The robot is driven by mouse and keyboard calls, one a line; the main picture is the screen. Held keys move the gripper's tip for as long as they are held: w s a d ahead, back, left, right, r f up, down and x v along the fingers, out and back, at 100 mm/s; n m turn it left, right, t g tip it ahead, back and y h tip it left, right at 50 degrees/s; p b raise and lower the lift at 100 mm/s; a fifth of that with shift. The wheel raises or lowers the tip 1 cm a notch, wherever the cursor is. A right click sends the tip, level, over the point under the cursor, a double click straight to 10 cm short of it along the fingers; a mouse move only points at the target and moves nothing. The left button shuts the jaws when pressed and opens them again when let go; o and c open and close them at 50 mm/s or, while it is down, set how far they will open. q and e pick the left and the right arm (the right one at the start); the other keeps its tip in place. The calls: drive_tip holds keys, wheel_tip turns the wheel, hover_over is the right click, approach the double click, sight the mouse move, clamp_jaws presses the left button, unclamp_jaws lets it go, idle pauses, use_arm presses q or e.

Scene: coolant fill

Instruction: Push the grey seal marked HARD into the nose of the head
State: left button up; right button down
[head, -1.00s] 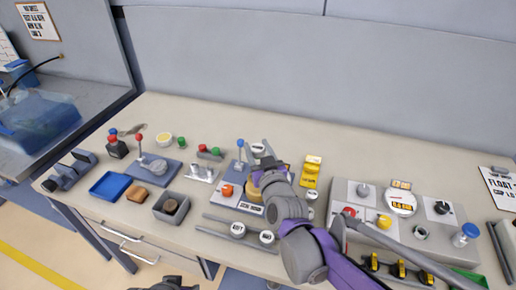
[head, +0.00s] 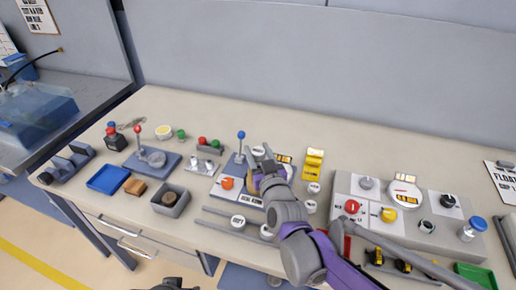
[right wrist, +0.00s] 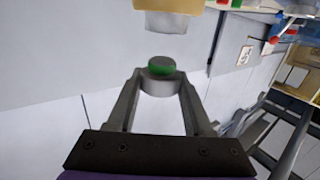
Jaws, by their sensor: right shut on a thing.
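My right gripper (head: 262,156) is over the middle of the bench in the head view. In the right wrist view its two fingers (right wrist: 160,92) are shut on a short grey round seal (right wrist: 158,86) with a green top. No marking on it can be read. The pale nose (right wrist: 167,22) of the tan head (right wrist: 190,4) is above the seal in that view, with a visible gap between them.
A blue-knobbed lever (head: 241,136) and an orange knob (head: 227,183) stand just left of the gripper. A yellow stand (head: 313,164) is to its right. The bench's back strip is clear.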

sight(258, 161)
drive_tip(key=shift+f, duration=0.65)
drive_tip(key=shift+f+b, duration=1)
drive_tip(key=shift+f, duration=0.15)
idle(1.2)
drive_tip(key=shift+r, duration=0.15)
drive_tip(key=shift+r+p, duration=0.65)
drive_tip(key=shift+p, duration=0.05)
idle(1.2)
drive_tip(key=shift+f+b, duration=0.6)
drive_tip(key=shift+f, duration=0.2)
drive_tip(key=shift+c, duration=1.1)
unclamp_jaws()
